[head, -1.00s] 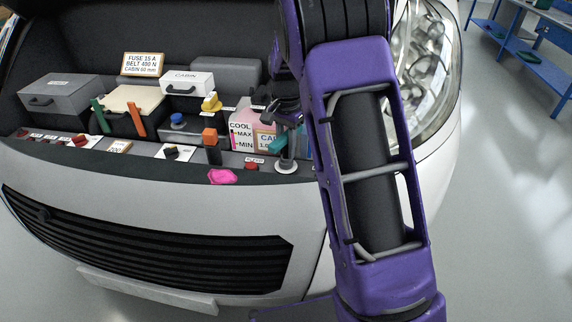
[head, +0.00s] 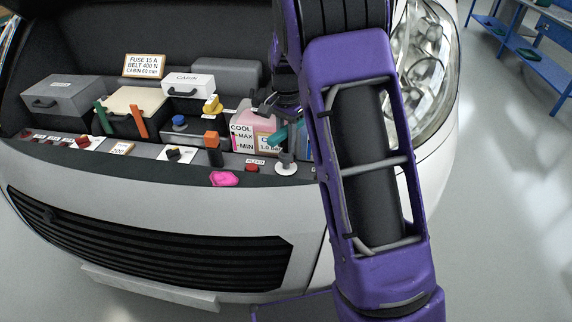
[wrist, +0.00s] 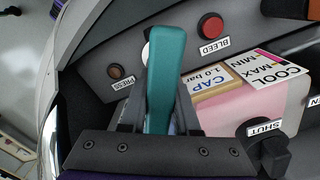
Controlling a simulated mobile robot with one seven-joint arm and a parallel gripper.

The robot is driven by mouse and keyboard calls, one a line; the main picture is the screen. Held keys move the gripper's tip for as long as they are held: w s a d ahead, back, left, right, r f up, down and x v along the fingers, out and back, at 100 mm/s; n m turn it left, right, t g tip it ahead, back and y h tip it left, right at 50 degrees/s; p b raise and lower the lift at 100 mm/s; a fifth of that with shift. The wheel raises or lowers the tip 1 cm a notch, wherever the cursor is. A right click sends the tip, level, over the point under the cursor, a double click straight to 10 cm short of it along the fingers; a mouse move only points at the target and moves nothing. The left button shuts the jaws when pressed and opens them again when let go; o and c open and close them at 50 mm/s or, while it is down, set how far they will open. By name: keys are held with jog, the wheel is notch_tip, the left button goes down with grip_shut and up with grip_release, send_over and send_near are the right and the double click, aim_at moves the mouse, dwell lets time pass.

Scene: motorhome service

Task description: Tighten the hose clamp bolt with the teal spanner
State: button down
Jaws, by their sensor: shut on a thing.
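The teal spanner (wrist: 166,80) is between the fingers of my gripper (wrist: 161,98) in the wrist view, which is shut on it. Its broad teal face points at the camera, and its far end reaches over the grey front ledge. In the head view a short part of the spanner (head: 278,137) shows beside the arm. A grey post on a white disc (head: 286,168) stands just below it; I cannot tell whether this is the hose clamp bolt. In the wrist view a white edge (wrist: 146,54) shows behind the spanner. Any contact between spanner and bolt is hidden.
The pink coolant tank (wrist: 240,115) and its CAP card (wrist: 212,84) stand close on the right in the wrist view. A red BLEED button (wrist: 210,25), a brown PRESS button (wrist: 115,71) and a black SHUT knob (wrist: 270,155) are near. A pink cloth-like piece (head: 224,179) lies on the front edge.

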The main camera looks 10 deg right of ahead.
aim_at(286, 128)
jog(key=shift+r, duration=0.35)
jog(key=shift+r, duration=1.95)
jog(key=shift+s, duration=0.1)
